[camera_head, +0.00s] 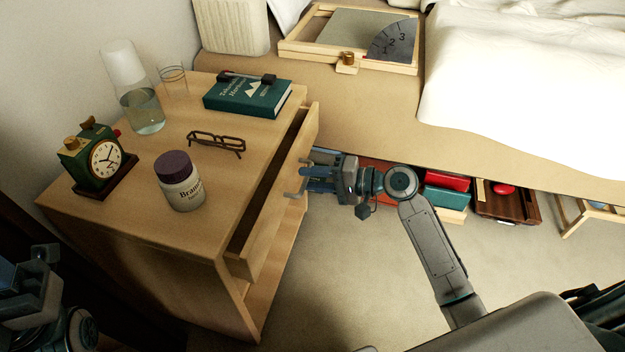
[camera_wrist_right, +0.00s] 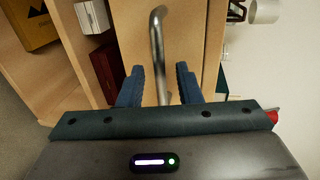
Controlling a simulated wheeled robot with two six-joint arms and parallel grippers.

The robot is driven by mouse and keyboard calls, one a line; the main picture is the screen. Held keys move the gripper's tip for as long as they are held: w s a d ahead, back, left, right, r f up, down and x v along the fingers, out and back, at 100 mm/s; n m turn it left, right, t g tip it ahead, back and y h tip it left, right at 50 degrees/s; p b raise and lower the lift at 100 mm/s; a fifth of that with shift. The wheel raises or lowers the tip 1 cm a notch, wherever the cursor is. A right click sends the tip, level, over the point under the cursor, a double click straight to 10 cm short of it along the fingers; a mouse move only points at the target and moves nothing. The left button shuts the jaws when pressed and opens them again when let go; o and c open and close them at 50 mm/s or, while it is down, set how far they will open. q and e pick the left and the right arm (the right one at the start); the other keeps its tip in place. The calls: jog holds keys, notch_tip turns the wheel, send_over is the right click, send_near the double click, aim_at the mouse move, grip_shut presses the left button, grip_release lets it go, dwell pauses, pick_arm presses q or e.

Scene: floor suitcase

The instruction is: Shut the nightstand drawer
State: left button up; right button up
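The nightstand (camera_head: 130,235) stands at the left in the head view, with its wooden drawer (camera_head: 275,205) pulled partly open toward the right. My right gripper (camera_head: 312,178) is at the outer face of the drawer front. In the right wrist view the metal drawer handle (camera_wrist_right: 158,50) runs between the two blue fingers of my right gripper (camera_wrist_right: 158,86). The fingers are open, with a gap on each side of the handle. My left gripper (camera_head: 30,290) is at the lower left of the head view, away from the drawer; its finger opening is unclear.
On the nightstand top are a carafe (camera_head: 140,105), a glass (camera_head: 173,80), a green book (camera_head: 247,95), glasses (camera_head: 217,142), a clock (camera_head: 100,160) and a jar (camera_head: 180,182). The bed (camera_head: 520,150) is behind, with boxes (camera_head: 445,195) under it. The front floor is clear.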

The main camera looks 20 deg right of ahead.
aim_at(292, 174)
jog(key=shift+w+a, duration=0.1)
jog(key=shift+a, duration=0.05)
grip_shut()
jog(key=shift+w+a+r+p, duration=0.1)
jog(key=shift+w+a+p, duration=0.35)
jog(key=shift+a, duration=0.25)
jog(key=shift+w+a+r+p, duration=0.1)
jog(key=shift+w+a+p, duration=0.2)
jog(key=shift+w+a, duration=0.35)
jog(key=shift+w+a+f, duration=0.1)
jog(key=shift+a+f, duration=0.05)
jog(key=shift+a, duration=0.25)
